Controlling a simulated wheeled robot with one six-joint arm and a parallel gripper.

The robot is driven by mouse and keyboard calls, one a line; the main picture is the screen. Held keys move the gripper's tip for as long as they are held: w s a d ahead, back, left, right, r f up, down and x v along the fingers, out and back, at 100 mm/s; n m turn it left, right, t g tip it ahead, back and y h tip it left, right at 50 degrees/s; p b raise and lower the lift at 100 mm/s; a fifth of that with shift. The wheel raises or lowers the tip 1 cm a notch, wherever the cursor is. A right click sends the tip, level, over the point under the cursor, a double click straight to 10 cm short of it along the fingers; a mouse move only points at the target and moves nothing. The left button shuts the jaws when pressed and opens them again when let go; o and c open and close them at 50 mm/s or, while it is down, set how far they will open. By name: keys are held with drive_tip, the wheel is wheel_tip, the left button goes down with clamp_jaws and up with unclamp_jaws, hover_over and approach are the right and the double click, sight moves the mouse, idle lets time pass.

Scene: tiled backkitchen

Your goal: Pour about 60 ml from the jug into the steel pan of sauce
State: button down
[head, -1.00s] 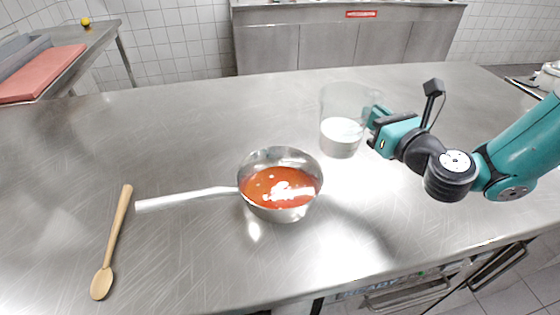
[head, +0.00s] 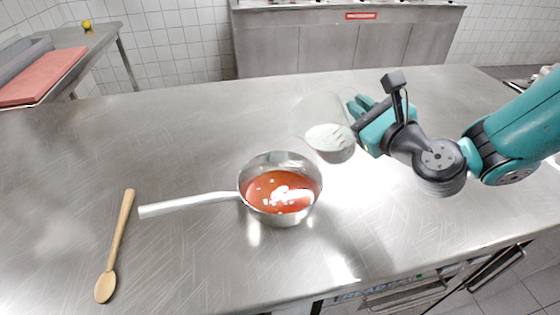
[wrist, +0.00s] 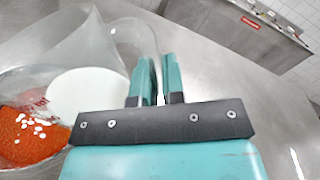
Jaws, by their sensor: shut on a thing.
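The clear jug (head: 325,127) is tilted to the left and holds white liquid. It is in the air just right of and above the steel pan (head: 268,161). The pan stands upright with its handle to the left and holds red-orange sauce (head: 268,187) with white spots on it. My gripper (head: 357,108) is shut on the jug at its right side. In the wrist view the jug (wrist: 112,40) and its white liquid partly cover the sauce (wrist: 25,135). I cannot see a clear stream from the jug.
A wooden spoon (head: 117,245) lies on the steel table left of the pan. A red board (head: 40,77) lies on a side counter at the back left. The table behind the pan is clear.

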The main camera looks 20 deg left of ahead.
sight(341, 101)
drive_tip(key=shift+s+a+r+n+p, duration=0.35)
drive_tip(key=shift+s+a+n, duration=0.1)
drive_tip(key=shift+n, duration=0.25)
drive_tip(key=shift+s+a+r+n+p, duration=0.3)
drive_tip(key=shift+a+n, duration=0.1)
drive_tip(key=shift+n, duration=0.3)
drive_tip(key=shift+s+a+n, duration=0.15)
drive_tip(key=shift+n, duration=0.25)
drive_tip(key=shift+s+a+r+n+p, duration=0.2)
drive_tip(key=shift+s+a+n+p, duration=0.3)
drive_tip(key=shift+n+p, duration=0.5)
drive_tip(key=shift+s+a+r+n+p, duration=0.25)
drive_tip(key=shift+r+n+p, duration=0.1)
drive_tip(key=shift+n+p, duration=0.25)
idle(0.7)
drive_tip(key=w+d+f+m+b, duration=0.1)
drive_tip(key=m+b, duration=0.1)
drive_tip(key=w+d+f+m+b, duration=0.1)
drive_tip(key=m+b, duration=0.1)
drive_tip(key=shift+w+d+m, duration=0.2)
drive_tip(key=shift+d+m, duration=0.1)
drive_tip(key=shift+m, duration=0.1)
drive_tip(key=shift+w+d+m, duration=0.1)
drive_tip(key=shift+w+m, duration=0.05)
drive_tip(key=shift+m, duration=0.35)
drive_tip(key=shift+r, duration=0.25)
drive_tip(key=shift+f, duration=0.1)
